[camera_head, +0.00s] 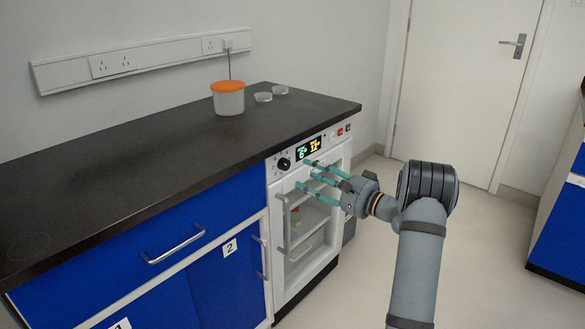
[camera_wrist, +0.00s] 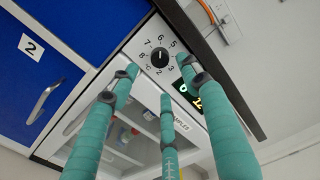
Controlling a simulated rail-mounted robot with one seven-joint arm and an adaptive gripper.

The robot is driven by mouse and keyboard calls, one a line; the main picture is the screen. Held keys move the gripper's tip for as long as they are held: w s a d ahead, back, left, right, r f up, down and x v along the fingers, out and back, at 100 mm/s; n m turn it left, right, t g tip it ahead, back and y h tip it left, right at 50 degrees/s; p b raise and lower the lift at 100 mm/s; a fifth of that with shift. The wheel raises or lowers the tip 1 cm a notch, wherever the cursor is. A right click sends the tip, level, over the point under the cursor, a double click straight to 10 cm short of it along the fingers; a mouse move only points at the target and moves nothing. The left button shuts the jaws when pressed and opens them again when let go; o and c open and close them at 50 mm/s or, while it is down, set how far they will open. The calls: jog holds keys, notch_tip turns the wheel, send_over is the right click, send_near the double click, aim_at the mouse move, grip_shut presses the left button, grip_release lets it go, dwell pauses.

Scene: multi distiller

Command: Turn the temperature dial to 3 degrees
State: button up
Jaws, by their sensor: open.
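The temperature dial (camera_head: 284,163) is a round black knob on the white front panel of the under-counter appliance. In the wrist view the dial (camera_wrist: 159,57) has numbers around it and its white mark points up, at about 6. The 3 is at its lower right; the 4 is hidden by a finger. The display (camera_head: 308,149) beside it shows a green 6 and yellow digits. My gripper (camera_head: 305,174), with three teal fingers, is open and empty in front of the panel, to the right of and below the dial. Its fingertips spread around the dial in the wrist view; contact cannot be told.
The appliance's glass door (camera_head: 308,228) has a vertical handle (camera_head: 286,225) below my fingers. Red and dark switches (camera_head: 340,131) sit at the panel's right. A black worktop (camera_head: 150,150) overhangs the panel and holds an orange-lidded tub (camera_head: 228,98) and two small dishes.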

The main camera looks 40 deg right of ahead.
aim_at(287, 166)
jog(key=w, duration=0.2)
jog(key=w+a, duration=0.1)
jog(key=w, duration=0.4)
jog(key=shift+w+a, duration=0.15)
jog(key=shift+w, duration=0.25)
jog(key=shift+c, duration=0.6)
jog(key=shift+f, duration=0.1)
jog(key=c, duration=1)
